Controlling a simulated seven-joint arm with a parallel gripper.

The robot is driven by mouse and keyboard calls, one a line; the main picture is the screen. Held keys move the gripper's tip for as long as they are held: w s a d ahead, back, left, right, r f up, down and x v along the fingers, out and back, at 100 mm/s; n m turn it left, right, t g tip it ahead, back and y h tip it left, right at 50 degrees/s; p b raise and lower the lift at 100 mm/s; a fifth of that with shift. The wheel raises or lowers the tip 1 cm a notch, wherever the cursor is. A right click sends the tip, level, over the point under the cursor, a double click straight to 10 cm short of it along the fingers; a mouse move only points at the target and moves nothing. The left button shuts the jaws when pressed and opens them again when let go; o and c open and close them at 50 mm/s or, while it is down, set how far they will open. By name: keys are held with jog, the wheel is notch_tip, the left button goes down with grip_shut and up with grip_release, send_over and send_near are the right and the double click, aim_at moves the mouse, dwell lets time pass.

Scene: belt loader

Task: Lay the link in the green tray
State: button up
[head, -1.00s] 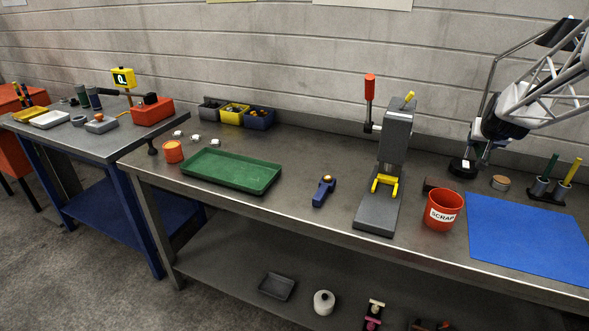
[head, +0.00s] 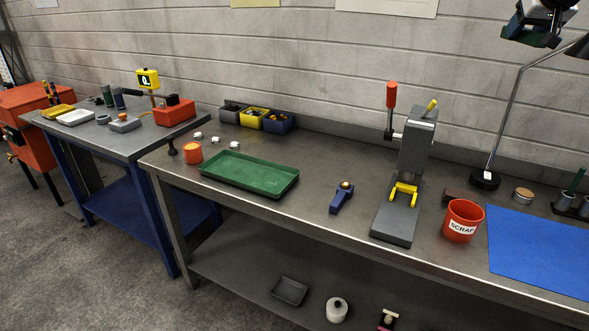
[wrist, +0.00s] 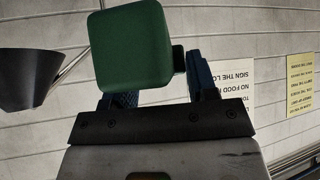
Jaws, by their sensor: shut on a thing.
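My gripper (wrist: 160,95) is shut on a green piece (wrist: 132,45) with rounded edges and a small stub on its side. This may be the link; its full length is not visible. In the head view my gripper (head: 540,18) is at the top right, high above the bench, with the green piece (head: 528,38) in it. The green tray (head: 249,176) lies on the left half of the bench, far left of and below my gripper. It looks empty.
A blue fixture (head: 342,197), a grey press (head: 416,160) with a red-handled lever, and a red scrap cup (head: 463,221) stand right of the tray. An orange cup (head: 193,152) is at its left. A lamp (head: 490,160) and blue mat (head: 545,250) are at right.

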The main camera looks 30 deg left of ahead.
jog(key=s+a+f+n+g+y, duration=0.2)
jog(key=a+n, duration=0.1)
jog(key=a, duration=1)
jog(key=s+a+f+n+g+y, duration=0.1)
jog(key=s+a+f+n, duration=0.15)
jog(key=a, duration=1.05)
jog(key=s+a+f+n+g+y, duration=0.1)
jog(key=a+f+n+g+y, duration=0.2)
jog(key=a, duration=0.9)
jog(key=s+a+f+n+g, duration=0.1)
jog(key=s+a+f, duration=0.4)
jog(key=f, duration=0.8)
jog(key=s+a+f+n, duration=0.2)
jog(key=s+a+f, duration=0.4)
jog(key=f, duration=0.7)
jog(key=s+a+f+n+g, duration=0.1)
jog(key=s+a+f, duration=0.5)
jog(key=f, duration=0.8)
jog(key=shift+s+n+g, duration=0.2)
jog(key=shift+n+g, duration=0.1)
jog(key=shift+n, duration=0.55)
jog(key=shift+w+a, duration=0.1)
send_over(266, 180)
jog(key=shift+f, duration=0.65)
